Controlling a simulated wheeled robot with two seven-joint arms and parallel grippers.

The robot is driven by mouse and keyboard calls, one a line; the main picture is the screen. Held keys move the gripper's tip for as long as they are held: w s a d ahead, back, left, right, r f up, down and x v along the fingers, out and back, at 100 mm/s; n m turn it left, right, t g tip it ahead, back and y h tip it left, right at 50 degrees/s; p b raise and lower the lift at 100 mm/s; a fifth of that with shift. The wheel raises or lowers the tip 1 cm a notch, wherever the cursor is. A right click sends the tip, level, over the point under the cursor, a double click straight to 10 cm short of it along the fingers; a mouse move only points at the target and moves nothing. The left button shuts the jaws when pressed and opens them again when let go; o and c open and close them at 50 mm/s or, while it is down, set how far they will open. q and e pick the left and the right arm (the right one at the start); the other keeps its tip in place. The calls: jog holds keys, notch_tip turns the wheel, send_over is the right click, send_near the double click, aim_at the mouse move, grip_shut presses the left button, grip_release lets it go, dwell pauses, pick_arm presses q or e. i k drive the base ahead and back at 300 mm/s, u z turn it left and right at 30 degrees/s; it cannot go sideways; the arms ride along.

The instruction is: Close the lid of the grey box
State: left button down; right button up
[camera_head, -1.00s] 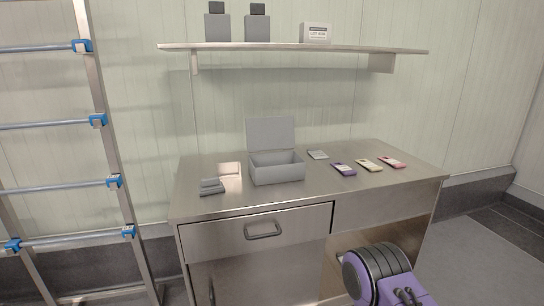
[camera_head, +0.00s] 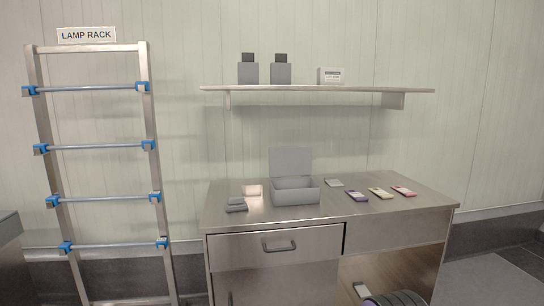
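The grey box (camera_head: 296,197) stands on the metal desk, left of the desktop's middle. Its lid (camera_head: 290,162) is open and stands up at the back. The inside looks empty from here, though its floor is only partly visible. Neither gripper can be seen.
A shelf (camera_head: 320,90) hangs above. A lamp rack (camera_head: 100,148) stands at left.

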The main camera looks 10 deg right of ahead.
aim_at(287, 161)
jog(key=u, duration=1.2)
jog(key=i, duration=1.05)
jog(key=z, duration=2.45)
